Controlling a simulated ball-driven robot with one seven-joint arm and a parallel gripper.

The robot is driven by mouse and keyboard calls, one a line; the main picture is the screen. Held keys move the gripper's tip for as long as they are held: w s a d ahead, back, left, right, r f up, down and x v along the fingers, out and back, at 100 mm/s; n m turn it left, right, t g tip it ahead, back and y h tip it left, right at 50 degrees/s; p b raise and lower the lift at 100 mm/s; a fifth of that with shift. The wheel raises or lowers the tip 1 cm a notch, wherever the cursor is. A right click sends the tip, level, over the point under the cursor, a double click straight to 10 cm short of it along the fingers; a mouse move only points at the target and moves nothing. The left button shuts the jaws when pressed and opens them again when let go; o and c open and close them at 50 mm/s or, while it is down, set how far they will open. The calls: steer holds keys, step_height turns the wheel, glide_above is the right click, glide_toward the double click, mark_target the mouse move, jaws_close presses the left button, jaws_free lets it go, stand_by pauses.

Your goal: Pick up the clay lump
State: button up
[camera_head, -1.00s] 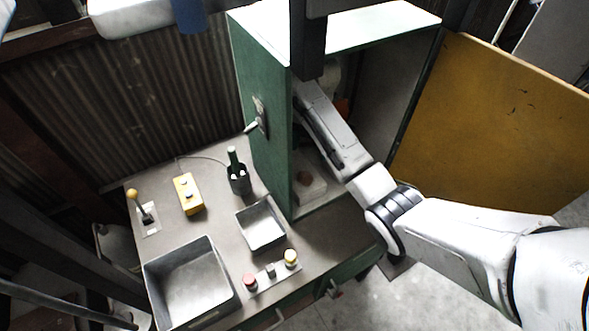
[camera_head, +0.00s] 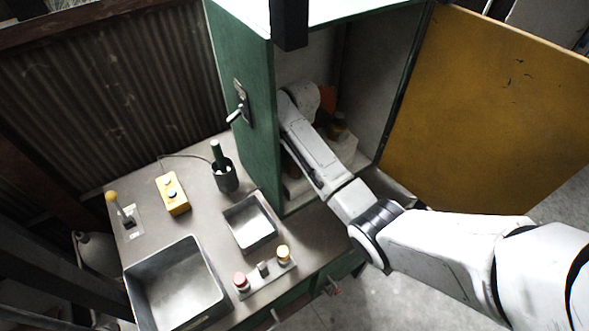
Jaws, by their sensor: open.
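My arm reaches into the open green cabinet (camera_head: 240,100), its forearm slanting up and left across the opening. My gripper is not visible; the end of the arm is hidden inside the cabinet, behind its side wall and my own links. I cannot make out the clay lump now.
The yellow cabinet door (camera_head: 490,110) stands wide open at right. The worktop left of the cabinet holds a large metal tray (camera_head: 180,283), a smaller tray (camera_head: 249,222), a dark cup with a bottle (camera_head: 224,176), a yellow button box (camera_head: 172,194) and a lever (camera_head: 122,213).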

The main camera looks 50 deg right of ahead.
steer(key=shift+f, duration=0.45)
steer(key=c, duration=1.2)
steer(key=shift+o, duration=0.2)
steer(key=shift+a+r, duration=0.1)
steer(key=shift+r, duration=0.05)
